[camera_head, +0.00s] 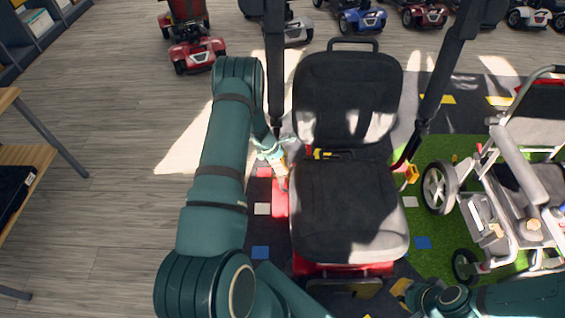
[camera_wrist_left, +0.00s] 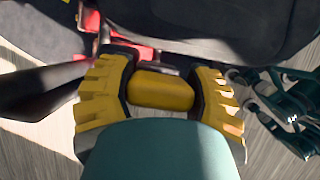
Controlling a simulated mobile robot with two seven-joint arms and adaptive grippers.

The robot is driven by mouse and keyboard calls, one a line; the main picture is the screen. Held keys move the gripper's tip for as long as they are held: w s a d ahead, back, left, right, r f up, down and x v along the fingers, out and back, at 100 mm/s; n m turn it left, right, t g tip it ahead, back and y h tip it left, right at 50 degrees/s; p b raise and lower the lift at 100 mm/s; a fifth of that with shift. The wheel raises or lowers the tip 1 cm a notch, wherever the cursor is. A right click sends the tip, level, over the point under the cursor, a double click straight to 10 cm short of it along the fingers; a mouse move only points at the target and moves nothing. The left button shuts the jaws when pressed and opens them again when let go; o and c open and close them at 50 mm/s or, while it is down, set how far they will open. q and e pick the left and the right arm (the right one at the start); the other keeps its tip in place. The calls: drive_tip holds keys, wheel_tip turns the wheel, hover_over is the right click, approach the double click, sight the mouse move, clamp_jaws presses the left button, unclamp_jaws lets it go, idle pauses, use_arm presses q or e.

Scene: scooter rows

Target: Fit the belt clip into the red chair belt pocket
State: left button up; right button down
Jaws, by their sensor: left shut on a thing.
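The red chair (camera_head: 345,210) has a black seat and back and a red base. My left gripper (camera_head: 281,163) is at the left side of the seat, close to where the back meets it. In the left wrist view its yellow-padded fingers (camera_wrist_left: 160,92) are shut on a yellow block, seemingly the belt clip (camera_wrist_left: 160,91). Red parts (camera_wrist_left: 130,54) lie just beyond the fingers, apparently apart from the clip; I cannot tell which is the pocket. A yellow-and-dark piece (camera_head: 327,154) lies across the seat's rear. My right gripper (camera_head: 404,291) is at the bottom right, its fingers unclear.
A grey wheeled chair (camera_head: 510,190) stands at the right on green matting. Dark uprights (camera_head: 276,65) flank the red chair's back. Several scooters (camera_head: 361,18) line the far side. A wooden bench (camera_head: 28,165) is at the left, with clear wood floor (camera_head: 110,140) beside it.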

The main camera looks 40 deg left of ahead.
use_arm(q)
drive_tip(key=shift+f+b, duration=0.8)
drive_tip(key=shift+f, duration=0.25)
drive_tip(key=shift+f+b, duration=0.2)
drive_tip(key=shift+b, duration=0.1)
idle(0.6)
drive_tip(key=o, duration=1.3)
drive_tip(key=v, duration=1.2)
